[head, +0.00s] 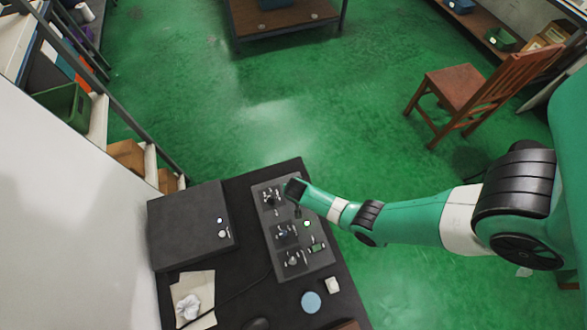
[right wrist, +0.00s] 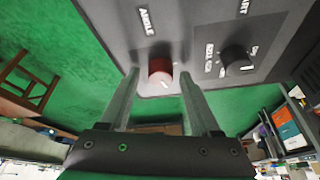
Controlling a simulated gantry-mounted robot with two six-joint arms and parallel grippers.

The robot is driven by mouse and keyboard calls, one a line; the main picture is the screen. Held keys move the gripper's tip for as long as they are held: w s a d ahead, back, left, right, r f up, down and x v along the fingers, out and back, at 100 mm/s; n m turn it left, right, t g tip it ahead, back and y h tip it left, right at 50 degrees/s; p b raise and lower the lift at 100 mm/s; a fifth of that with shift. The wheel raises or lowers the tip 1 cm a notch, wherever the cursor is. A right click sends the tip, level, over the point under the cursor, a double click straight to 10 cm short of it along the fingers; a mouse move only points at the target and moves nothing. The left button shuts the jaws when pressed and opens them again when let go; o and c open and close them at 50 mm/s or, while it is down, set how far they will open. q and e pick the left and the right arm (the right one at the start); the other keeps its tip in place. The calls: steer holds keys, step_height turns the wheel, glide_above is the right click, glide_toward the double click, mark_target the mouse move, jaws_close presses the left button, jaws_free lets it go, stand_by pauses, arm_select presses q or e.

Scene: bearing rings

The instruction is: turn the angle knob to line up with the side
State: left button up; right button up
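My right gripper (head: 295,186) is over the far end of the grey control panel (head: 322,262) in the head view. The right wrist view shows its two fingers (right wrist: 160,76) open, with the red angle knob (right wrist: 159,69) between the fingertips. Gaps show on both sides of the knob, so the fingers do not appear to grip it. A white mark on the knob points down and slightly right in that view, and the label ANGLE (right wrist: 147,21) is printed above it. In the head view the arm hides the knob. My left gripper is not in view.
A black knob (right wrist: 235,59) with small labels, too blurred to read surely, sits right of the red one. On the dark table are a black box (head: 185,225), a blue disc (head: 311,302) and paper (head: 186,284). A wooden chair (head: 465,90) stands on the open green floor.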

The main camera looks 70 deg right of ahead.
jaws_close()
steer(key=shift+n, duration=0.3)
steer(key=n+t+y+p, duration=0.1)
steer(key=n, duration=0.2)
steer(key=shift+s+d, duration=0.1)
steer(key=shift+d+n+t+y+p, duration=0.1)
steer(key=shift+n+t+y+p, duration=0.35)
steer(key=shift+n, duration=1.55)
steer(key=shift+y, duration=0.25)
steer(key=shift+o, duration=0.9)
jaws_free()
